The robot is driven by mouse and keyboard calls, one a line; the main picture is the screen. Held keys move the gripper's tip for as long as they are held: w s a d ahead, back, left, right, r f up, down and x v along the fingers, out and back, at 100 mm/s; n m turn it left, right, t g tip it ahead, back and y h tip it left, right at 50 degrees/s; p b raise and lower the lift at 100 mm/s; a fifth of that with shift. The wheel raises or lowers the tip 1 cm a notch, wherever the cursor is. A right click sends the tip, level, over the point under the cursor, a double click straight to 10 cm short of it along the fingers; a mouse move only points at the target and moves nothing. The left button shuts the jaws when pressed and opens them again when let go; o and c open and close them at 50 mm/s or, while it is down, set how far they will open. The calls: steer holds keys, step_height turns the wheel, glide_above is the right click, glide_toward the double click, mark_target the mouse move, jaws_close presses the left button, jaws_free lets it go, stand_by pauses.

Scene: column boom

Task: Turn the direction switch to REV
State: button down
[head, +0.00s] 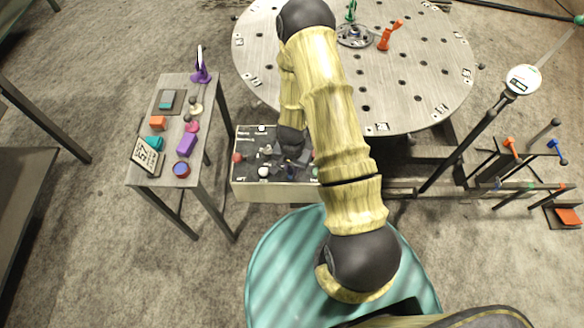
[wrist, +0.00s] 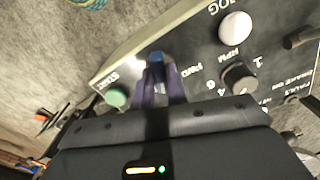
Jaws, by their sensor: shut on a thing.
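In the wrist view, my gripper (wrist: 160,84) is shut on a blue-tipped piece (wrist: 156,58), which appears to be the direction switch's handle. The FWD label (wrist: 205,74) shows just right of the fingers. The REV label is not visible, and the switch's base is hidden by the fingers. In the head view my arm covers part of the panel, and the grip is too small to make out.
Around the fingers are the green START button (wrist: 117,97), the white JOG button (wrist: 235,28) and the black RPM knob (wrist: 238,77). A side table (head: 196,92) with small objects stands left of the panel. A round perforated table (head: 270,50) is behind it.

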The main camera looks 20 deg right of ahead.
mark_target(292, 170)
steer(key=shift+m, duration=1.4)
steer(key=c, duration=1.4)
jaws_free()
steer(key=shift+r, duration=0.1)
step_height(292, 170, up, 17)
steer(key=p, duration=0.1)
steer(key=shift+r, duration=0.15)
